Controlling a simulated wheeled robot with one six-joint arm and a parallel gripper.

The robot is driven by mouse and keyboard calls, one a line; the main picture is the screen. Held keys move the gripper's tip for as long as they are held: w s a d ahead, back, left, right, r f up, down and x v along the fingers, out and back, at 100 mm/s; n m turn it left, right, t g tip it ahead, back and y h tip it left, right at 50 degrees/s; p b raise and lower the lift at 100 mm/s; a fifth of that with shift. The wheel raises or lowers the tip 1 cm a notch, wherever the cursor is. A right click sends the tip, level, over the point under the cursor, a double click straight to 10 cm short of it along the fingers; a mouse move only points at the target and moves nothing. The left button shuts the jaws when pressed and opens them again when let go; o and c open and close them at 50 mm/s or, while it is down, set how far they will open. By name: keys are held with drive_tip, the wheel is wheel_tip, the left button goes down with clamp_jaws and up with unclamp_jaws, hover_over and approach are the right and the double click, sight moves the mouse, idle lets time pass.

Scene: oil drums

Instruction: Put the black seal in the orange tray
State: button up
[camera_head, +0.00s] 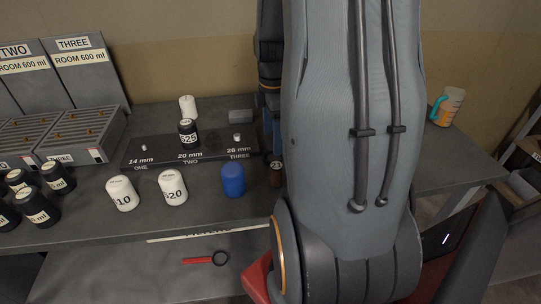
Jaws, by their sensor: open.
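I cannot make out the black seal or the orange tray for sure in the head view. A black cylinder marked S25 (188,132) stands upright at the 20 mm place of the dark board (152,152). My gripper is not visible; my large grey arm fills the middle right and hides much of the table.
White cylinders (122,193), a blue one (233,180) and a small dark one (276,174) stand on the table. Several black bottles (37,207) crowd the left, below grey ROOM 600 ml racks (80,133). A mug (447,106) stands at the right.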

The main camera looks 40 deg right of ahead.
sight(273, 159)
drive_tip(key=shift+s+f+p, duration=0.1)
drive_tip(key=shift+f+p, duration=0.95)
drive_tip(key=shift+f, duration=1.9)
drive_tip(key=shift+f, duration=0.1)
drive_tip(key=c, duration=1.2)
drive_tip(key=shift+r+b, duration=1.15)
drive_tip(key=shift+r, duration=4)
